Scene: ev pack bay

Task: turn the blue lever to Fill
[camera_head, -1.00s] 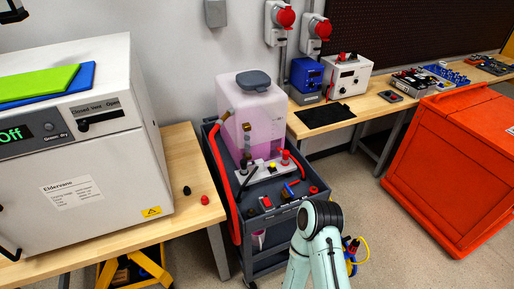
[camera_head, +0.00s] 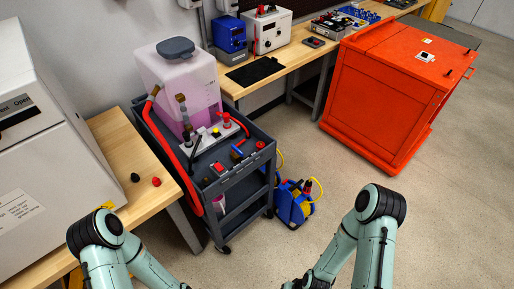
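The blue lever (camera_head: 237,152) is small and sits near the front of the top tray of a dark grey cart (camera_head: 250,165). Its setting and any Fill label are too small to read. Behind it on the cart stands a translucent tank (camera_head: 188,88) with pink liquid and a grey cap. A red hose (camera_head: 178,160) runs down the cart's left side. Both my arms show at the bottom of the view, apart from the cart. Neither gripper is in the frame.
A wooden bench (camera_head: 133,150) with a white oven (camera_head: 50,150) is at left. A large orange crate (camera_head: 390,95) stands at right. A blue and yellow device (camera_head: 292,203) is on the floor beside the cart. The floor in front and to the right is clear.

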